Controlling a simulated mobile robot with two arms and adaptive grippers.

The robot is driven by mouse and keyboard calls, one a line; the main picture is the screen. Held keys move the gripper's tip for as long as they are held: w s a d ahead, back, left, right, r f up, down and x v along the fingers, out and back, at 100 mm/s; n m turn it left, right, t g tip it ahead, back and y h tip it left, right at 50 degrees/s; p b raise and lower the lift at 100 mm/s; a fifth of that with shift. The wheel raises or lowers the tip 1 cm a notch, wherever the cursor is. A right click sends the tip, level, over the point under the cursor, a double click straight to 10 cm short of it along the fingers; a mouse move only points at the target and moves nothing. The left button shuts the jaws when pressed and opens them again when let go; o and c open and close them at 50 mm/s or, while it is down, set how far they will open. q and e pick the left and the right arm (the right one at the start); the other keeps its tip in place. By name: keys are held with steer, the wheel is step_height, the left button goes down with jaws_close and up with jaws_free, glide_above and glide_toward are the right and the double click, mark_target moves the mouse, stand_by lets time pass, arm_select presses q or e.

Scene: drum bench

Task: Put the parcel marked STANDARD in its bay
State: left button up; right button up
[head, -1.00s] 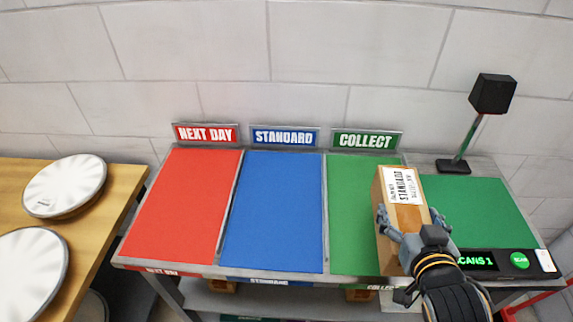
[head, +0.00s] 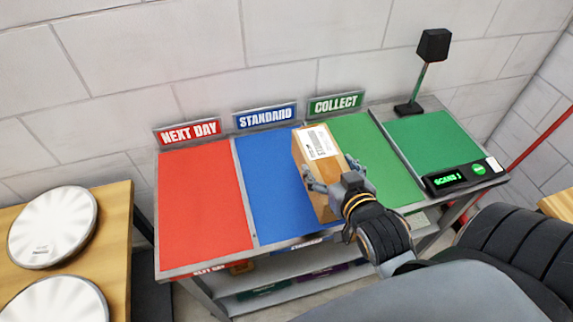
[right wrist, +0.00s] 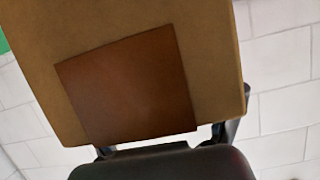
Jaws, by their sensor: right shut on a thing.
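The parcel (head: 318,150) is a brown cardboard box with a white label on its upper face; the label read STANDARD in the earlier head view. My right gripper (head: 335,187) is shut on it and holds it over the border between the blue STANDARD bay (head: 270,185) and the green COLLECT bay (head: 378,165). I cannot tell its height above the bench. In the right wrist view the parcel (right wrist: 215,75) fills much of the picture, with a darker brown patch on it. The STANDARD sign (head: 265,117) stands behind the blue bay. My left gripper is out of view.
The red NEXT DAY bay (head: 200,215) is empty, at left. A green scan area (head: 432,138) with a scanner post (head: 428,70) and a display (head: 455,178) is at right. A wooden table with white drums (head: 55,225) stands at far left.

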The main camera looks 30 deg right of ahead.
mark_target(313, 150)
steer(key=w+f+b, duration=0.1)
steer(key=w+b, duration=0.1)
steer(key=b, duration=0.1)
steer(key=shift+w+d+f, duration=0.2)
steer(key=shift+d+f, duration=0.15)
steer(key=shift+d, duration=0.05)
steer(key=b+x, duration=0.3)
steer(key=shift+w+a+f+b, duration=0.15)
steer(key=shift+w+a+b, duration=0.1)
steer(key=shift+b, duration=0.15)
steer(key=x, duration=0.3)
steer(key=shift+r+p, duration=0.3)
steer(key=shift+p, duration=0.05)
steer(key=w+f, duration=0.2)
steer(key=w+d+f, duration=0.1)
steer(key=w+f, duration=0.1)
steer(key=f, duration=0.1)
steer(key=shift+w+d+f, duration=0.1)
steer(key=shift+w+f, duration=0.1)
steer(key=shift+f, duration=0.85)
steer(key=shift+w+f, duration=0.2)
steer(key=shift+f, duration=0.85)
